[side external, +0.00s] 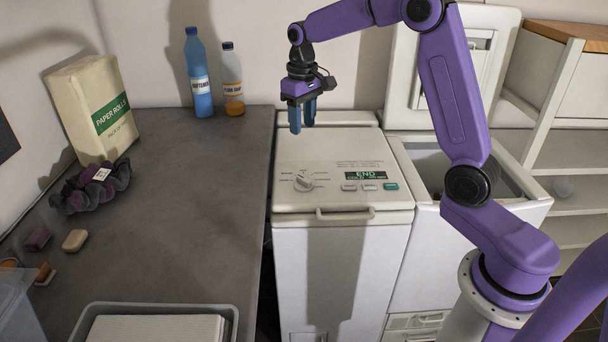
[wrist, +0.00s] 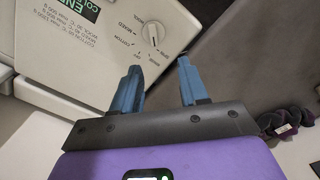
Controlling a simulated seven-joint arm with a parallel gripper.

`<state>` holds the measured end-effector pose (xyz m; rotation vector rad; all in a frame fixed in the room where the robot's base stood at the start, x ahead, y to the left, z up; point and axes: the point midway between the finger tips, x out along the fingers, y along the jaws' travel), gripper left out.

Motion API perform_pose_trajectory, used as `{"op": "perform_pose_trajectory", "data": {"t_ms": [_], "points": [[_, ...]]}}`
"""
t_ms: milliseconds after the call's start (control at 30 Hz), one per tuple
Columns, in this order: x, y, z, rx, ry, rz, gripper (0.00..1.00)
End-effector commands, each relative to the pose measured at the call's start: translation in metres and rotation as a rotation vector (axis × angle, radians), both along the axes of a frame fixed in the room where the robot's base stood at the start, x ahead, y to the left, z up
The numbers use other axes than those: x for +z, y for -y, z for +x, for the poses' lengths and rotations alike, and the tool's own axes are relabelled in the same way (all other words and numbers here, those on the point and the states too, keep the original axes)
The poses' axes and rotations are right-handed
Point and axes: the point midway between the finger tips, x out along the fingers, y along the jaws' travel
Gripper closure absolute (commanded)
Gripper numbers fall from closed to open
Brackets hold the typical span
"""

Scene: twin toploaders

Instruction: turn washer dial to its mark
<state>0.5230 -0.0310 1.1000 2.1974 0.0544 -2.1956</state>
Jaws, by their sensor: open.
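The washer dial (side external: 304,181) is a round white knob on the left of the washer's (side external: 342,250) top panel, with printed labels around it. In the wrist view the dial (wrist: 153,32) shows beyond the fingertips, near the panel's edge. My gripper (side external: 302,130) is above the back part of the washer, higher than the dial and apart from it. Its two blue fingers (wrist: 160,68) are open with nothing between them. The display (side external: 365,175) beside the dial reads END. I cannot make out which label the dial points to.
A grey counter (side external: 190,200) stands left of the washer, with bottles (side external: 200,75), a paper rolls pack (side external: 95,110) and a dark purple scrunched item (side external: 95,188). A second machine (side external: 430,160) with its lid raised stands to the right. Space above the washer panel is clear.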

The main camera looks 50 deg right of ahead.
Motion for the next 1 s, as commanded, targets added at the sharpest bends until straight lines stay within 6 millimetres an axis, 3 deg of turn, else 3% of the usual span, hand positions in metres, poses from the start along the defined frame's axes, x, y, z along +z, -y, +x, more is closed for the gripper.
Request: {"op": "perform_pose_trajectory", "data": {"t_ms": [133, 367, 1000], "points": [[-0.002, 0.014, 0.009, -0.042, -0.002, 0.000, 0.56], [-0.018, 0.017, 0.010, -0.049, -0.004, 0.000, 0.56], [-0.136, 0.017, 0.009, -0.049, -0.006, 0.000, 0.56]]}}
